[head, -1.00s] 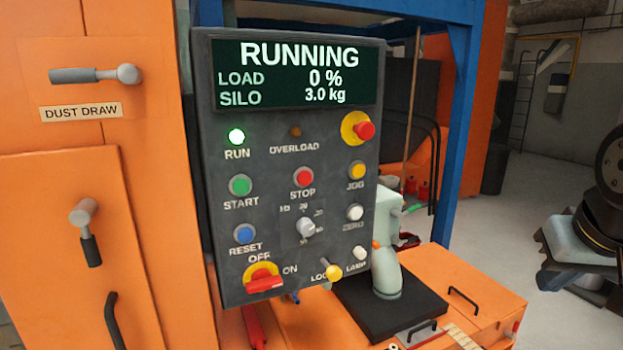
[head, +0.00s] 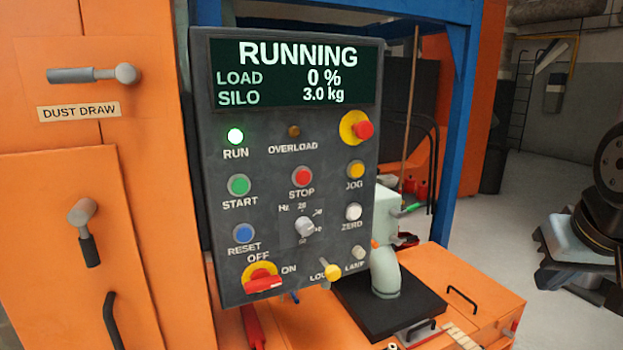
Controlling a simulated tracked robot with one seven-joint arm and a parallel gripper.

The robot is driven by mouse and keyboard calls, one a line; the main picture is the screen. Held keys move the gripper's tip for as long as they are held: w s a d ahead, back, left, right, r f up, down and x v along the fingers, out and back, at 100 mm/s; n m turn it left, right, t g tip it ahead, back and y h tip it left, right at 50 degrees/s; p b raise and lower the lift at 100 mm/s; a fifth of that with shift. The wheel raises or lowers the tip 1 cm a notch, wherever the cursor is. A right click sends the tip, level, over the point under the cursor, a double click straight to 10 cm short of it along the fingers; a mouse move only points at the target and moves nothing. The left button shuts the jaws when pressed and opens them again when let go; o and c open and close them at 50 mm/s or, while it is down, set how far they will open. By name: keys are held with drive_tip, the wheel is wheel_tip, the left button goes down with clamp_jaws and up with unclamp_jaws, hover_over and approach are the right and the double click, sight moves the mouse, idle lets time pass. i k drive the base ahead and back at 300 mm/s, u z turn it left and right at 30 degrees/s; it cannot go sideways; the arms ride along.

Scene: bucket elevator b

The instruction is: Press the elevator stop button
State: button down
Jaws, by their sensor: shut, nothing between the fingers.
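The red stop button (head: 303,176) sits in the middle of the dark grey control panel (head: 285,208), above its STOP label. The green start button (head: 239,185) is to its left and the yellow jog button (head: 355,170) to its right. The panel screen (head: 295,73) reads RUNNING, load 0 %, silo 3.0 kg. The green RUN lamp (head: 236,136) is lit. A red mushroom button on a yellow plate (head: 361,128) is at the panel's upper right. My gripper is not in view, and nothing covers the stop button.
An orange cabinet with handles (head: 90,180) stands left of the panel. A blue frame post (head: 465,110) rises behind it. Below right, a pale green fixture (head: 385,270) stands on a black plate over an orange housing.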

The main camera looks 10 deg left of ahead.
sight(302, 177)
drive_tip(key=u, duration=1.4)
drive_tip(key=k, duration=0.6)
drive_tip(key=z, duration=0.15)
